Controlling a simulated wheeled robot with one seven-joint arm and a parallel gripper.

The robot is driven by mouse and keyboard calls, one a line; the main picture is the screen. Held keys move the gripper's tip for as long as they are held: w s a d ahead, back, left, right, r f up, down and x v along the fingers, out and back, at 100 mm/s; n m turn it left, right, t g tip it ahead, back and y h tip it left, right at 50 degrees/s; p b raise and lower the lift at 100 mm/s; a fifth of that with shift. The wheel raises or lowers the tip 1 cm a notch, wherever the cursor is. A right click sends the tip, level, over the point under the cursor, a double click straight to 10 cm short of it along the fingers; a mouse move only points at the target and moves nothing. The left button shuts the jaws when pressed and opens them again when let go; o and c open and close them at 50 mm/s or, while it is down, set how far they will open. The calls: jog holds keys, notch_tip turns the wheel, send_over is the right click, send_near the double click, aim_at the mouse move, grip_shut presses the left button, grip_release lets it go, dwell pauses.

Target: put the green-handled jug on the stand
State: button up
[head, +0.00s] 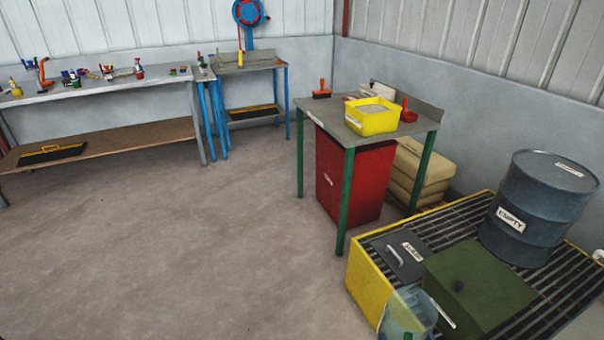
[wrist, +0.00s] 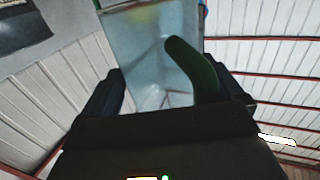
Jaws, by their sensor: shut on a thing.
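The green-handled jug (wrist: 150,45) is a clear, bluish vessel in the wrist view. Its curved green handle (wrist: 195,65) lies between the dark fingers of my gripper (wrist: 172,88), which is shut on it. In the head view a see-through bluish jug (head: 407,315) shows at the bottom edge, in front of the yellow-sided grating. Its lower part is cut off, and my gripper does not show there. I cannot tell which thing is the stand; a green-legged table (head: 425,122) stands at centre right.
A yellow tub (head: 372,122) and red tools sit on the green-legged table, with a red cabinet (head: 352,180) below. Left floor is clear.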

jog(key=shift+d, duration=0.1)
dwell(0.4)
jog(key=d+r+m+g+h, duration=0.1)
jog(key=d+r+m+h, duration=0.15)
jog(key=d, duration=1.05)
jog(key=d+r+m+h, duration=0.1)
jog(key=d+r+h, duration=0.25)
jog(key=d, duration=0.85)
jog(key=s+d+r+m+g+h+p, duration=0.1)
jog(key=s+d+r+m+g+h, duration=0.15)
jog(key=s+d, duration=0.8)
jog(key=s+d+r+m+g+h+p, duration=0.1)
jog(key=s+d+r+m+g+h, duration=0.2)
jog(key=s+d, duration=0.75)
jog(key=shift+t+h, duration=0.65)
jog(key=shift+w+a+f+b, duration=0.2)
jog(key=shift+w+f+b, duration=0.75)
jog(key=shift+w+f, duration=1.15)
jog(key=shift+w+a+f+b, duration=0.15)
jog(key=shift+w+f+b, duration=0.8)
jog(key=shift+w+f, duration=1.15)
jog(key=shift+w+a+f+b, duration=0.2)
jog(key=shift+w+f+b, duration=1)
jog(key=shift+w, duration=1.5)
jog(key=shift+f, duration=0.35)
